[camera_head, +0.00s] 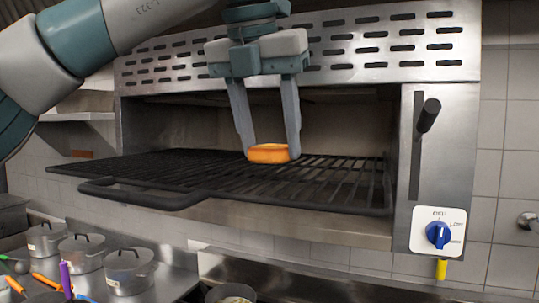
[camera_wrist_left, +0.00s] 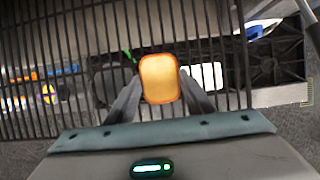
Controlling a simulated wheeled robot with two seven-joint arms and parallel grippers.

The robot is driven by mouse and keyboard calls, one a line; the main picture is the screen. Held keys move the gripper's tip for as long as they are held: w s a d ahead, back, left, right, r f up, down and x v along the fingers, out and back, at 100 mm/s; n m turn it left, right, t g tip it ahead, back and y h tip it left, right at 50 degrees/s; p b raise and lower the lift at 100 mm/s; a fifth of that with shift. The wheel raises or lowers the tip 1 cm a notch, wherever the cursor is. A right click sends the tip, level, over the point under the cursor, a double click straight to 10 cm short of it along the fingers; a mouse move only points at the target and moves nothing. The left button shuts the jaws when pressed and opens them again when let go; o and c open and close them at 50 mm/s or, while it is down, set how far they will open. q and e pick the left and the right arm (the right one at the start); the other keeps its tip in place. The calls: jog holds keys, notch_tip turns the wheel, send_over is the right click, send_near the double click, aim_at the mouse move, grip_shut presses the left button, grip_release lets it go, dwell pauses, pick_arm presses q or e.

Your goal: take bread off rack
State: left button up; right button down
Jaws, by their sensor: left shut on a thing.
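The bread (camera_head: 268,153) is a small orange-brown slice, seen between the fingertips of my left gripper (camera_head: 268,150) at the front of the oven opening. My left gripper points down and is shut on the bread. The bread also shows in the left wrist view (camera_wrist_left: 159,78), between the two fingers (camera_wrist_left: 160,88). The black wire rack (camera_head: 180,170) slides partly out of the oven, and the bread is at or just above its bars; I cannot tell if it touches them. My right gripper is in neither view.
The steel oven (camera_head: 300,222) surrounds the rack, with a lever (camera_head: 428,115) and a blue knob (camera_head: 438,234) at its right. Several lidded pots (camera_head: 128,270) stand on the counter at the lower left. The rest of the visible rack is bare.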

pick_arm(q)
jog(key=s+d+r+b, duration=0.1)
jog(key=s+d+r, duration=0.4)
jog(key=d+r, duration=0.3)
jog(key=shift+s+d+r, duration=0.15)
jog(key=shift+s+d, duration=0.15)
jog(key=shift+d, duration=0.9)
